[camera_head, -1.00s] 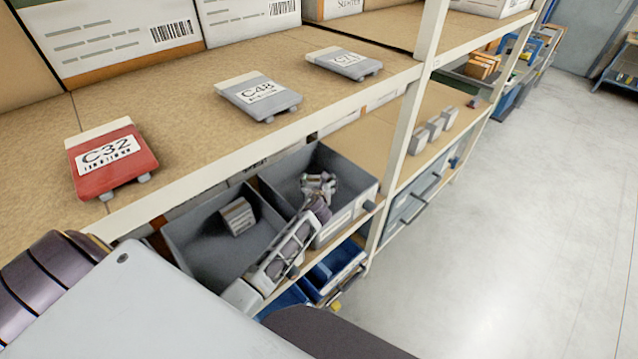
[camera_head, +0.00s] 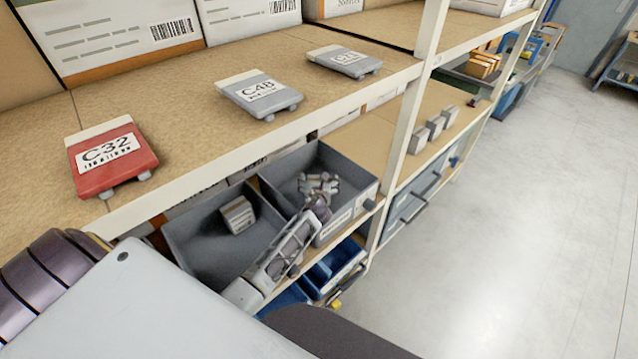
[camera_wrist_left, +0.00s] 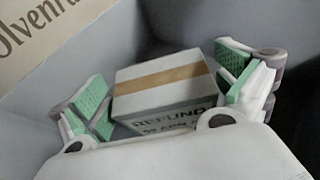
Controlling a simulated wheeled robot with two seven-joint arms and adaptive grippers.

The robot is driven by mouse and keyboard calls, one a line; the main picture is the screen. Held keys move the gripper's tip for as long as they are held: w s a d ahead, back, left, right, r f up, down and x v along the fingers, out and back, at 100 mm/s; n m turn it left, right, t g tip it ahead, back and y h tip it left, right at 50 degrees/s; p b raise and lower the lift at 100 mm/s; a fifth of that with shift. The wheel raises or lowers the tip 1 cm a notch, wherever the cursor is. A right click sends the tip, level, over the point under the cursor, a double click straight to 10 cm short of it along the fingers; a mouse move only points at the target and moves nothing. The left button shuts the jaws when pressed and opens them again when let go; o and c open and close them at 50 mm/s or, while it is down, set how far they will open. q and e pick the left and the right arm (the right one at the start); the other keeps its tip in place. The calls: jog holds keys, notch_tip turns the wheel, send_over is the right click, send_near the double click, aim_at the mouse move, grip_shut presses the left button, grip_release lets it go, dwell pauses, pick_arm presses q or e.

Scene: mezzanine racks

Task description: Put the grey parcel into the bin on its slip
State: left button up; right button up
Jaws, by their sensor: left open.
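A grey parcel (camera_wrist_left: 165,92) with a tan tape band and a slip reading "REFUND" shows in the left wrist view. It sits inside a grey bin, between my left gripper's green-padded fingers. My left gripper (camera_head: 318,184) is open, with its fingers spread apart on both sides of the parcel; it also shows in the left wrist view (camera_wrist_left: 165,88). In the head view the gripper is low inside the right grey bin (camera_head: 362,188) and hides the parcel. The label on that bin's front is too small to read. My right gripper is not in view.
A left grey bin (camera_head: 183,247) beside it holds a small carton (camera_head: 238,214). Blue bins (camera_head: 335,268) are below. The shelf above carries a red C32 block (camera_head: 110,160) and two grey blocks (camera_head: 260,93). A rack upright (camera_head: 402,140) stands right of the bins. The floor at right is clear.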

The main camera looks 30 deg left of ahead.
pick_arm(q)
jog(key=shift+s+r, duration=0.1)
jog(key=shift+r, duration=0.05)
jog(key=v, duration=1.1)
jog(key=shift+s+d, duration=0.2)
jog(key=shift+s, duration=0.15)
jog(key=shift+r, duration=0.1)
